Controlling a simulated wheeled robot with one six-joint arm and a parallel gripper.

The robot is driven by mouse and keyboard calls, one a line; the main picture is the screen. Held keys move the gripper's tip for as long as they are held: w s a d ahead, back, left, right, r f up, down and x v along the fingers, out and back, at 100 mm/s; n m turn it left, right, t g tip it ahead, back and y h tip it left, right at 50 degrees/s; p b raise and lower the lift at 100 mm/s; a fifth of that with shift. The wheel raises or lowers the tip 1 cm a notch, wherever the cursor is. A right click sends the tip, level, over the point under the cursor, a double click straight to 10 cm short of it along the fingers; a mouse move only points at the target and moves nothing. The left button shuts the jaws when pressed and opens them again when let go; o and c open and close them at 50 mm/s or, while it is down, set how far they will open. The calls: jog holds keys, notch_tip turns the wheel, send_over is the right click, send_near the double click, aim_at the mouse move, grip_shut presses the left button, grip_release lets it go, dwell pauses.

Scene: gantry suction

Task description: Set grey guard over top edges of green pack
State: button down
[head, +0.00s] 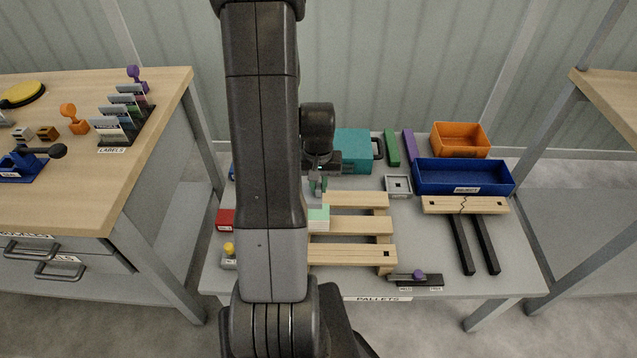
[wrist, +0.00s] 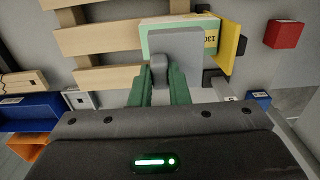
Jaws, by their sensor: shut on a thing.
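The green pack (head: 319,217) is a pale green block on the wooden pallet, partly hidden by my arm in the head view. In the wrist view the green pack (wrist: 208,23) shows beyond the grey guard (wrist: 178,52), a flat grey plate with a knob. My gripper (wrist: 160,82) has green fingers shut on that knob. The guard overlaps part of the pack in this view. I cannot tell whether they touch. In the head view my gripper (head: 318,186) is just behind the pack, and the guard is hard to make out.
The slatted pallet (head: 350,254) lies on the grey table. A yellow upright plate (wrist: 229,47) stands at the pack's side. A red box (wrist: 285,33) is farther right in the wrist view. A blue bin (head: 463,177), orange bin (head: 460,140) and teal case (head: 353,150) stand at the back.

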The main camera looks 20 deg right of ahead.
aim_at(318, 196)
jog(key=shift+f+b, duration=1.65)
jog(key=shift+f, duration=0.7)
jog(key=shift+f+b, duration=0.1)
jog(key=shift+b, duration=0.2)
jog(key=shift+f+b, duration=0.3)
jog(key=shift+f, duration=0.05)
jog(key=shift+f+b, duration=1.05)
jog(key=shift+f, duration=0.2)
jog(key=c, duration=1.3)
grip_release()
jog(key=shift+r, duration=0.1)
notch_tip(318, 196, up, 14)
jog(key=shift+f+p, duration=0.1)
jog(key=shift+p, duration=1.15)
